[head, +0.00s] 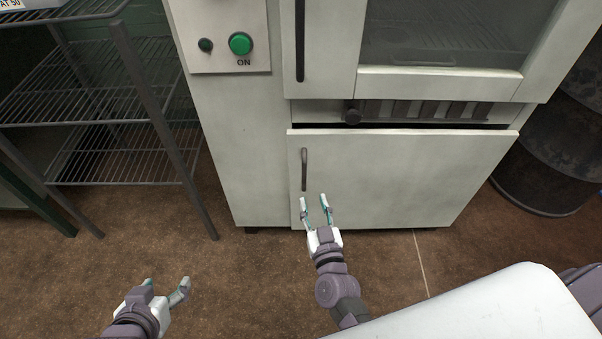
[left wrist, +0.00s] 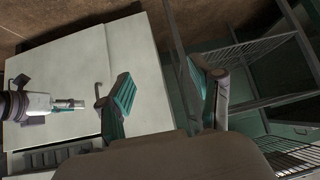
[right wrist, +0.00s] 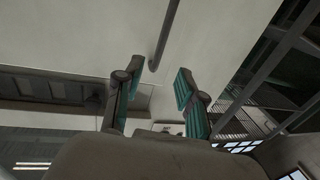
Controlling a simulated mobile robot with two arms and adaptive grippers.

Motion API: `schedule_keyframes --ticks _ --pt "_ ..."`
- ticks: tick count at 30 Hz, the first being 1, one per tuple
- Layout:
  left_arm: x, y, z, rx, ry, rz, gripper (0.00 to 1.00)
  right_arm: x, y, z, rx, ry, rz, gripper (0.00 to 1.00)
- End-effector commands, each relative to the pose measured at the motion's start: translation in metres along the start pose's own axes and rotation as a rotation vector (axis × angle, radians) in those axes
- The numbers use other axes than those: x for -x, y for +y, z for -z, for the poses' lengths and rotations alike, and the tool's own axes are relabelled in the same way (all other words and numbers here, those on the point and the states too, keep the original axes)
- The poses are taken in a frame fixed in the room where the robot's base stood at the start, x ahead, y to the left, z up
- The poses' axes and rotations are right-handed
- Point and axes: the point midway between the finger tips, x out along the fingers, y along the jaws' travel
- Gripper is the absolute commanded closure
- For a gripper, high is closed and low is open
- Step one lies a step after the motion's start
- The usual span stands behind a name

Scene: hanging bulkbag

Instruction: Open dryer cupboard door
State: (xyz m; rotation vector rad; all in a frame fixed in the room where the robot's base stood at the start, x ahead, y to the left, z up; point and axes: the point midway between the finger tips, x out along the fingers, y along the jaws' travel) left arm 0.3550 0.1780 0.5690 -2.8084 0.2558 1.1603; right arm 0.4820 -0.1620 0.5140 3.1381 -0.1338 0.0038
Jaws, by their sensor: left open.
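The dryer's lower cupboard door (head: 420,175) is a pale panel that looks shut. Its dark vertical bar handle (head: 304,170) is near the left edge; it also shows in the left wrist view (left wrist: 98,90) and the right wrist view (right wrist: 166,35). My right gripper (head: 315,200) is open and empty, with its fingertips just below the handle in the head view. In the right wrist view (right wrist: 158,78) the handle's end lies between and beyond the fingers, apparently untouched. My left gripper (head: 168,286) is open and empty over the floor at lower left.
A wire rack (head: 170,130) stands left of the dryer. The upper glass door (head: 440,40) with a long handle (head: 300,40) and a green ON button (head: 240,43) are above. A dark barrel (head: 550,160) stands at right. The floor before the door is clear.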

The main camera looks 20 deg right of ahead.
Motion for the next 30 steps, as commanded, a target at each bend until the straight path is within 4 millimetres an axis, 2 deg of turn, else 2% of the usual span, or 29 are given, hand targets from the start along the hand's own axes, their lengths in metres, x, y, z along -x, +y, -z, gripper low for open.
schedule_keyframes --ticks 7,15,21,30 --pt "-0.006 0.008 0.051 -0.003 0.275 -0.017 0.35 -0.054 -0.001 -0.002 -0.002 0.003 0.000 0.61" --pt "0.006 0.015 0.100 -0.003 0.550 -0.033 0.35 -0.098 -0.001 -0.003 0.000 -0.001 0.001 0.61" --pt "0.015 0.017 0.117 -0.002 0.652 -0.040 0.35 -0.113 -0.001 -0.002 -0.001 -0.002 0.001 0.61" --pt "0.017 0.018 0.120 -0.002 0.669 -0.041 0.35 -0.115 -0.001 -0.001 0.000 -0.003 0.001 0.61"
